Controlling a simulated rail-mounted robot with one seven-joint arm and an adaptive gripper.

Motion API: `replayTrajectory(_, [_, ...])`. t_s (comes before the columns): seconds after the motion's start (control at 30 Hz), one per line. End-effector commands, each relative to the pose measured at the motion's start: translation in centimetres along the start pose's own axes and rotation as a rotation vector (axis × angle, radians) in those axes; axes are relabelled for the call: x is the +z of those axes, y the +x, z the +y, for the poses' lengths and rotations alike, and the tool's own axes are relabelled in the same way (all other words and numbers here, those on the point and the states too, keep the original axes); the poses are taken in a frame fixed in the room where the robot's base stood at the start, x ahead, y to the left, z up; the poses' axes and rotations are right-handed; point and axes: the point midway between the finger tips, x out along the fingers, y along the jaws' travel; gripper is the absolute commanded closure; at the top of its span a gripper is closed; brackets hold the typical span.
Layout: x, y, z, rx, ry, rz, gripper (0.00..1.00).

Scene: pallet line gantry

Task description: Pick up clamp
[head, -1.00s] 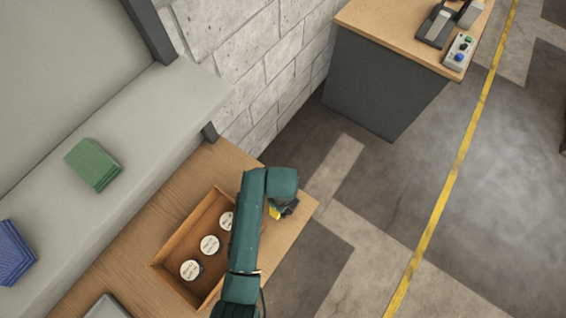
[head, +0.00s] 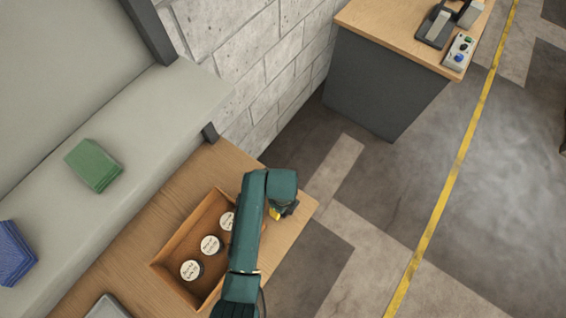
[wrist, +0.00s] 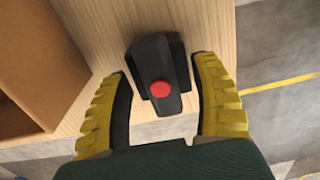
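The clamp (wrist: 155,62) is dark grey or black with a red round button. In the wrist view it lies on the wooden table near its edge, between my two fingers. My gripper (wrist: 163,92) has yellow ribbed fingers with dark inner pads. They are spread on either side of the clamp, with a visible gap on both sides. In the head view my gripper (head: 277,212) is over the right end of the table, and my arm hides most of it. The clamp cannot be made out clearly there.
A wooden box (head: 160,268) with several white-lidded jars stands left of my arm on the table (head: 185,190). A green stack (head: 93,164) and a blue stack (head: 14,252) lie on the grey ledge. Another bench (head: 385,85) stands at the upper right, with floor between.

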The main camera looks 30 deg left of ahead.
Motion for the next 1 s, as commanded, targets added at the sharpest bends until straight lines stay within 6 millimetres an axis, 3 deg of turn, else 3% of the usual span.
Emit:
replayTrajectory(0.03, [0.0, 0.0, 0.0, 0.000, 0.000, 0.000, 0.46])
replayTrajectory(0.27, [0.0, 0.0, 0.0, 0.000, 0.000, 0.000, 0.87])
replayTrajectory(0.73, [0.0, 0.0, 0.0, -0.001, 0.000, -0.002, 0.90])
replayTrajectory(0.77, [0.0, -0.2, 0.0, -0.001, 0.000, -0.002, 0.94])
replayTrajectory(0.8, [0.0, -0.9, 0.0, -0.001, 0.000, -0.002, 1.00])
replayTrajectory(1.0, [0.1, -5.9, -0.1, -0.005, 0.000, -0.003, 1.00])
